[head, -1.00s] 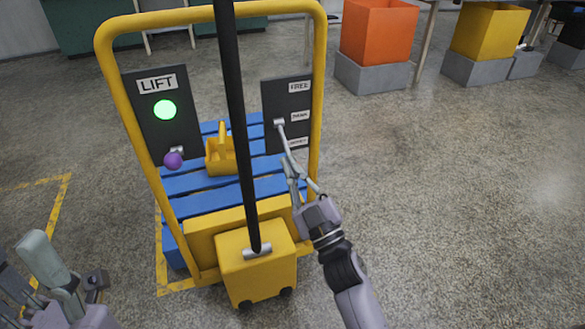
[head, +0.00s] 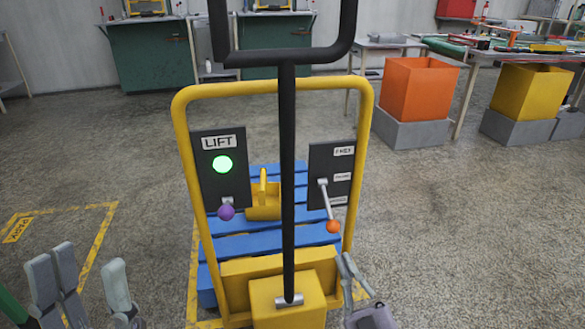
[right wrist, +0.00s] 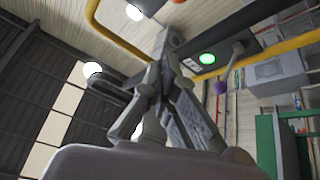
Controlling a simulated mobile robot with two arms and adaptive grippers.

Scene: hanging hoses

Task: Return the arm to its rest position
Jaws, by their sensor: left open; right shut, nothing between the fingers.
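My right gripper (head: 344,258) is shut and empty, just below and right of the lever (head: 328,200) with the orange ball, apart from it. The lever slants down on the dark right panel (head: 316,160), beside its stacked labels; the top one reads FREE. In the right wrist view my right gripper's fingers (right wrist: 163,45) come together in front of the yellow frame and ceiling. My left gripper (head: 84,262) is open and empty at the lower left of the head view, away from the yellow pallet truck (head: 184,180).
The LIFT panel (head: 220,175) has a lit green lamp and a purple-balled lever (head: 226,212). A black handle (head: 288,130) rises in front of the blue pallet (head: 275,242). An orange bin (head: 420,90) and a yellow bin (head: 535,95) stand back right. The floor to the right is open.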

